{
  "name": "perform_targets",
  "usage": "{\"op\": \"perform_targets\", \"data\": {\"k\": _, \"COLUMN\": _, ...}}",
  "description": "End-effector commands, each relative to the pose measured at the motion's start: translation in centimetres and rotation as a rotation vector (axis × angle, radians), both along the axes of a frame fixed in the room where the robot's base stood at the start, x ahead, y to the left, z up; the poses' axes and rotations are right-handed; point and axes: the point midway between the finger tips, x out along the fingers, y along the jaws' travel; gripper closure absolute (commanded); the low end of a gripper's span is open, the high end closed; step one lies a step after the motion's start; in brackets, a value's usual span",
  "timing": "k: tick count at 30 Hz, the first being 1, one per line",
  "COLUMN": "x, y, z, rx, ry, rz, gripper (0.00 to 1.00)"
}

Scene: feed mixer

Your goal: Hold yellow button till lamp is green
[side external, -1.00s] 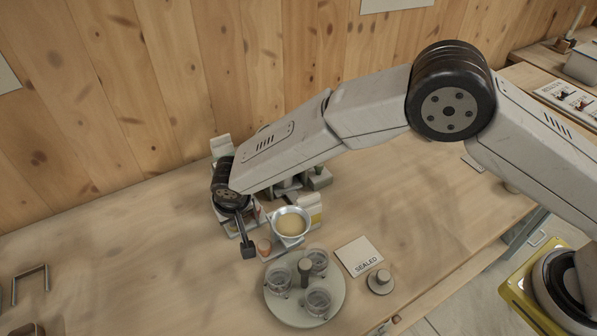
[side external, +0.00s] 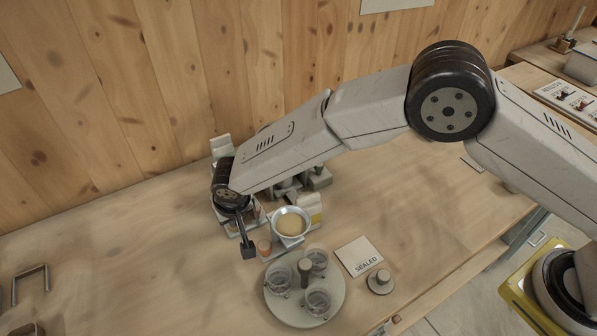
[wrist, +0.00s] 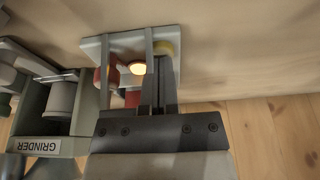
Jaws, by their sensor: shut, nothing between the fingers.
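My gripper (side external: 248,250) points down at the left of the machine cluster in the side view. In the wrist view its fingers (wrist: 161,62) are shut with nothing between them. Their tips are at the yellow button (wrist: 167,47) on a pale panel (wrist: 92,48) and partly cover it. I cannot tell how far the button is pressed. A lamp (wrist: 138,68) beside the fingers glows yellow-amber, not green. Red parts (wrist: 132,98) sit close to it on the panel. The panel is mostly hidden behind my wrist in the side view.
A grinder (wrist: 45,130) stands beside the panel. A metal bowl (side external: 291,222) with yellowish contents and an orange-red piece (side external: 264,246) are close to my gripper. A round tray (side external: 285,312) holds three glass jars. A "SEALED" card (side external: 359,254) lies to its right. The table's left is mostly clear.

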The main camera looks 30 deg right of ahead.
Motion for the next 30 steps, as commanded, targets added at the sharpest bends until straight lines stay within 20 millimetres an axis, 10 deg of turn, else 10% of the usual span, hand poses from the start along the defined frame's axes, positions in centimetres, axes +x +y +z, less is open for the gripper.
{"op": "perform_targets", "data": {"k": 19, "x": -0.4, "y": -0.3, "z": -0.2, "rx": -0.010, "ry": 0.012, "rz": -0.002, "gripper": 1.00}}
{"op": "perform_targets", "data": {"k": 30, "x": -0.1, "y": 0.0, "z": 4.2, "rx": 0.000, "ry": 0.001, "rz": 0.000, "gripper": 1.00}}
